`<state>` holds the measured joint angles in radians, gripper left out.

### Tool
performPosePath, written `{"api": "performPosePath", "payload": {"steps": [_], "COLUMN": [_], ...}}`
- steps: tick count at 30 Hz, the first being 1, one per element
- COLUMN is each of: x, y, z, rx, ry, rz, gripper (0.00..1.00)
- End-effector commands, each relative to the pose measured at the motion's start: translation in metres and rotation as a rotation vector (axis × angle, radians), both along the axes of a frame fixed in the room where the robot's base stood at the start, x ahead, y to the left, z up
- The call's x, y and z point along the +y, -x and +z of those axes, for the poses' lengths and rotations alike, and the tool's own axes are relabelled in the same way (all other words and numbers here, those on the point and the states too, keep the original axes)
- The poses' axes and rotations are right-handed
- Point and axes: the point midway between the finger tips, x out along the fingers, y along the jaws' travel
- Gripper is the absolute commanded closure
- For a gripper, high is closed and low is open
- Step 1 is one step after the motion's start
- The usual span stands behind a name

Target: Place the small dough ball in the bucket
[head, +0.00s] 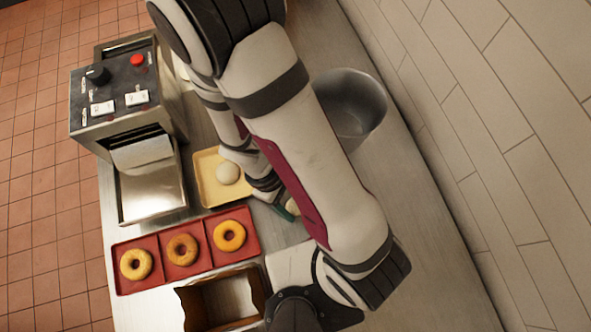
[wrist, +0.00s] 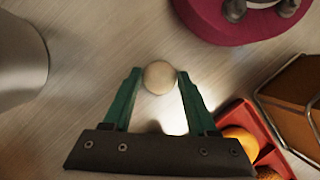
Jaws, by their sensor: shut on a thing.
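The small dough ball (wrist: 159,77) is pale and round, pinched between the green fingertips of my gripper (wrist: 159,80) in the wrist view. In the head view my gripper is mostly hidden behind my arm; a bit of green finger and pale dough (head: 292,206) shows beside it. The bucket (head: 365,118) is a round grey metal vessel at the upper middle of the head view, partly covered by my arm. A grey curved wall, seemingly the bucket (wrist: 22,60), shows at the left of the wrist view, apart from the ball.
A yellow tray (head: 207,190) holds another dough ball (head: 228,173). A red tray (head: 124,285) holds three bagels. A brown basket (head: 189,308) stands beside it. A machine with buttons (head: 120,85) stands at the left. Bare metal counter (head: 425,235) lies at the right.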

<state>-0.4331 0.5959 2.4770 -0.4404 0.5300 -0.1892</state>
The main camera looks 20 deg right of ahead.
Motion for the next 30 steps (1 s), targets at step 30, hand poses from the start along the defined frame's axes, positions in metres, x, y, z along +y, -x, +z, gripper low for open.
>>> {"api": "performPosePath", "payload": {"steps": [30], "x": [0.001], "y": [-0.002], "z": [0.144], "rx": [-0.008], "ry": [-0.003], "rz": [-0.001], "gripper": [1.00]}}
